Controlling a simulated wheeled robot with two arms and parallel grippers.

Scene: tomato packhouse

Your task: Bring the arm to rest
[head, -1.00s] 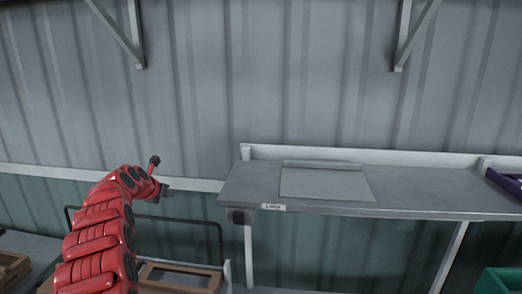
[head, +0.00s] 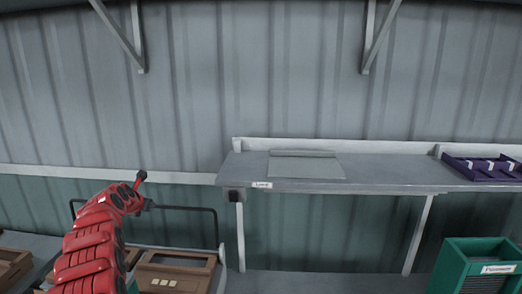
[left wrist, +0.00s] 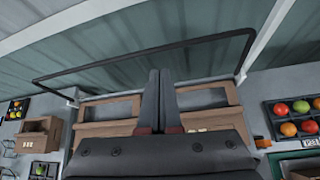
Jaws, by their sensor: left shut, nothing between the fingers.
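My red left arm comes in from the left in the head view. Its dark gripper (head: 149,204) is held in the air in front of the wall, left of the grey shelf (head: 380,172). In the left wrist view the two dark fingers (left wrist: 159,74) lie side by side, shut and empty. They point over brown wooden crates (left wrist: 100,111) and toward a black rail (left wrist: 140,75). My right gripper shows in neither view.
A grey sheet (head: 305,166) and a purple tray (head: 482,172) are on the shelf. A green crate (head: 452,262) stands low at right. Brown crates (head: 178,262) lie below my left arm. A dark tray of tomatoes (left wrist: 276,138) is at right in the wrist view.

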